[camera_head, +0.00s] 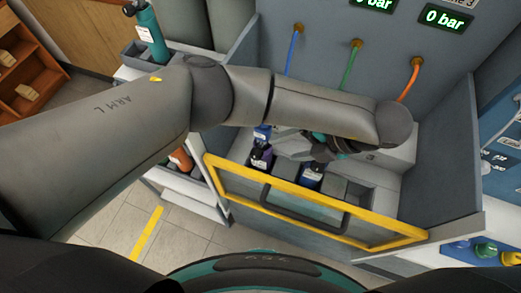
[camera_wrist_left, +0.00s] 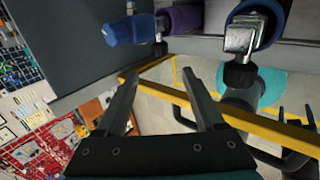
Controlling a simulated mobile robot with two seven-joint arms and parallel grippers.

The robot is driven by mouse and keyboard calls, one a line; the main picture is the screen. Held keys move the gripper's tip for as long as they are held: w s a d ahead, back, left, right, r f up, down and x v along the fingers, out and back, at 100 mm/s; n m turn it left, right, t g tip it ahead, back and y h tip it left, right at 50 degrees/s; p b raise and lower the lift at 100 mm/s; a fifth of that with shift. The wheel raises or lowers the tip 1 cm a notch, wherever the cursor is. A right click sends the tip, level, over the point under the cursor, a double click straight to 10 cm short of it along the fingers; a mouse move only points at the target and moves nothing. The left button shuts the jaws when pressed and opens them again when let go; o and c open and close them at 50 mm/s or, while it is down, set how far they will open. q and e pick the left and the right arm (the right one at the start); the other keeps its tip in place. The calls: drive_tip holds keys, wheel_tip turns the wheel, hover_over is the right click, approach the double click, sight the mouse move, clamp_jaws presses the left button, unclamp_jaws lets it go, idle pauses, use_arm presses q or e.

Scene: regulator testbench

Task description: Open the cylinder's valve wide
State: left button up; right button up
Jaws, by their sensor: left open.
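Inside the test bench stand a purple-topped cylinder (camera_head: 261,158) and a blue one (camera_head: 311,174), both upright behind the yellow-framed gate. In the left wrist view the blue one shows a silver metal valve fitting (camera_wrist_left: 241,37) at the upper right. A blue knob-like part (camera_wrist_left: 130,30) lies beside a purple part (camera_wrist_left: 184,18) at the top. My left gripper (camera_wrist_left: 160,84) is open and empty, its fingers apart from these parts. In the head view the left gripper (camera_head: 290,145) is small and partly covered by its own arm. Whether any valve is open cannot be told.
The yellow-framed gate (camera_head: 300,196) crosses the bench front. Blue, green and orange (camera_head: 408,82) hoses hang from the back panel, under displays reading 0 bar (camera_head: 445,18). A teal cylinder (camera_head: 151,35) stands at the upper left; an orange one (camera_head: 181,160) stands outside the bench's left wall.

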sight(259, 155)
use_arm(q)
drive_tip(key=b+x, duration=0.1)
drive_tip(key=x, duration=1)
drive_tip(key=shift+f, duration=0.1)
drive_tip(key=shift+c, duration=0.3)
clamp_jaws()
